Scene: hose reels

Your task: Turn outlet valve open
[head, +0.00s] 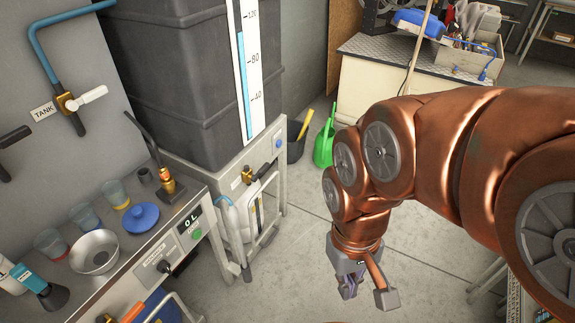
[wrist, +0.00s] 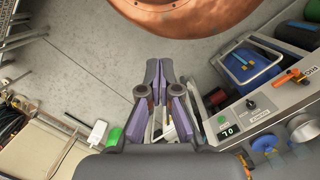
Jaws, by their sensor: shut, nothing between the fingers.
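No label reading "outlet" is legible, so I cannot tell which valve is the outlet valve. A brass valve (head: 248,175) sits on the stand below the dark tank in the head view, with dark hose parts beside it. A brass fitting with a long black lever (head: 168,182) stands on the bench. A valve with a white handle (head: 88,97) is on the wall by a TANK label. My gripper (head: 352,288) hangs over open floor, right of the stand and apart from all of these. In the wrist view its purple fingers (wrist: 160,75) are shut and empty.
A green dustpan (head: 324,145) is by the wall. Clear floor lies between the stand and my arm.

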